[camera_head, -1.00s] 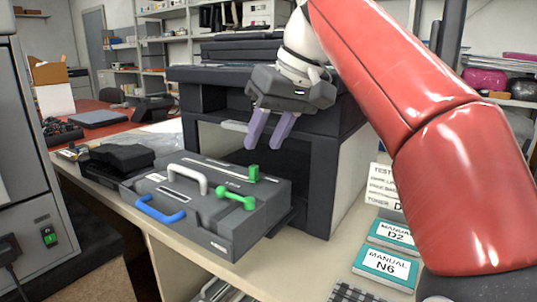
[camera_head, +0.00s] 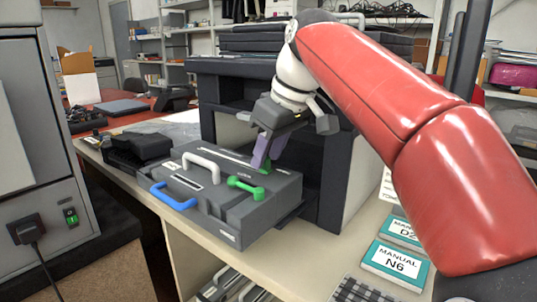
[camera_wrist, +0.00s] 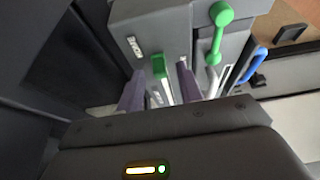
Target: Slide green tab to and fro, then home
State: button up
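The green tab (camera_head: 265,168) stands in a slot along the far edge of the top of the dark grey cartridge (camera_head: 232,206). In the wrist view the tab (camera_wrist: 159,66) is near a white "HOME" label (camera_wrist: 134,47). My gripper (camera_head: 266,157) is over the slot with its purple fingers pointing down. In the wrist view my gripper (camera_wrist: 159,80) is open, with one finger on each side of the tab and a gap showing. The fingers partly hide the tab in the head view.
On the cartridge are a green knobbed lever (camera_head: 246,188), a white handle (camera_head: 202,164) and a blue handle (camera_head: 172,197). A dark open-fronted printer housing (camera_head: 335,180) rises behind. Teal manuals (camera_head: 396,262) lie on the bench at right.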

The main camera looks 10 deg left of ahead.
jog(key=shift+a+f, duration=0.1)
jog(key=shift+f, duration=0.1)
jog(key=shift+c, duration=0.3)
grip_shut()
